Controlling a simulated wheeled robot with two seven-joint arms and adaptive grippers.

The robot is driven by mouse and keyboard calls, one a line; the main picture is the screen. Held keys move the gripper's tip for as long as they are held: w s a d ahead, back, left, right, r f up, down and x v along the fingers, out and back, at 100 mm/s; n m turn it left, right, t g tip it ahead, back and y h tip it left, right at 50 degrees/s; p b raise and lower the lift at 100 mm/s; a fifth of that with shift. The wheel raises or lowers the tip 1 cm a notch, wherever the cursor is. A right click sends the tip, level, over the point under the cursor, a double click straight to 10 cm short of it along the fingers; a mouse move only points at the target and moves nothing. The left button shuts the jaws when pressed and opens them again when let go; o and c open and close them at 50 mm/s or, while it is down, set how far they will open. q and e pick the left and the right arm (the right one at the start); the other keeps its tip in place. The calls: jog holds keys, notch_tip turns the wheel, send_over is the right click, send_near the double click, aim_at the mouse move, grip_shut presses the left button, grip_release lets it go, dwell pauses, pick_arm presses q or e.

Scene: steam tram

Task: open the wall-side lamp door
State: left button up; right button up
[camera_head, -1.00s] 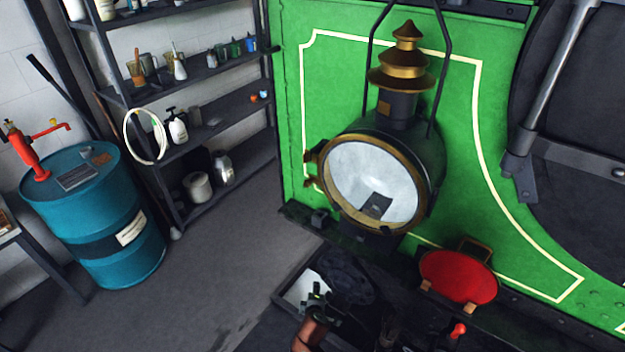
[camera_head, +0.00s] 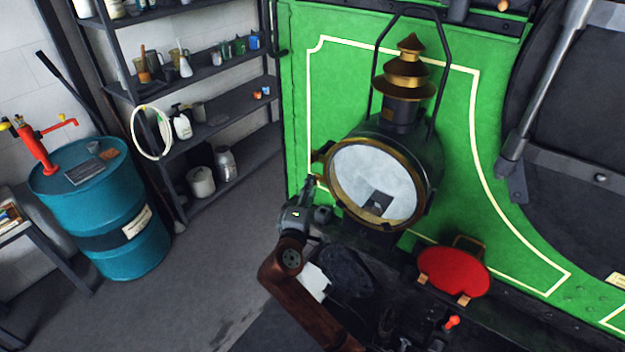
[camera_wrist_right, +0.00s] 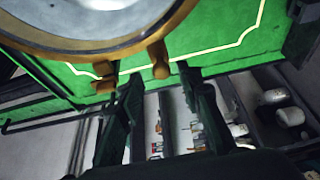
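The lamp (camera_head: 390,150) hangs on the green tram panel. Its round glass door (camera_head: 372,180) has a brass rim and sits flush against the lamp body. Brass fittings (camera_head: 321,153) stick out at the rim's left side. In the right wrist view, a brass knob (camera_wrist_right: 159,62) juts from the rim (camera_wrist_right: 60,48), with another brass fitting (camera_wrist_right: 105,77) to its left. My right gripper (camera_head: 312,188) is at the lamp's lower left. In the wrist view its fingers (camera_wrist_right: 160,80) are apart and empty, with the knob near the gap between their tips; contact is unclear. My left gripper is out of view.
A red disc with brass fittings (camera_head: 453,270) stands below right of the lamp. A dark ledge (camera_head: 540,318) runs along the tram. Shelves (camera_head: 215,125) and a teal drum (camera_head: 110,225) stand at the left. The floor (camera_head: 215,265) between is clear.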

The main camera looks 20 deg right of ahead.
jog(key=x, duration=0.4)
jog(key=shift+s+d+f, duration=0.2)
jog(key=shift+d, duration=0.05)
jog(key=shift+w+d+f, duration=0.2)
jog(key=shift+w+d, duration=0.1)
jog(key=shift+s+a+r, duration=0.1)
jog(key=shift+c, duration=0.2)
jog(key=shift+s+a+r, duration=0.15)
jog(key=shift+s+a, duration=0.05)
jog(key=shift+a, duration=0.1)
jog(key=shift+c, duration=0.7)
jog(key=shift+s+a+r, duration=0.1)
jog(key=shift+s+a, duration=0.05)
jog(key=shift+a, duration=0.1)
jog(key=shift+c, duration=0.9)
jog(key=c, duration=0.3)
jog(key=shift+d, duration=0.1)
grip_shut()
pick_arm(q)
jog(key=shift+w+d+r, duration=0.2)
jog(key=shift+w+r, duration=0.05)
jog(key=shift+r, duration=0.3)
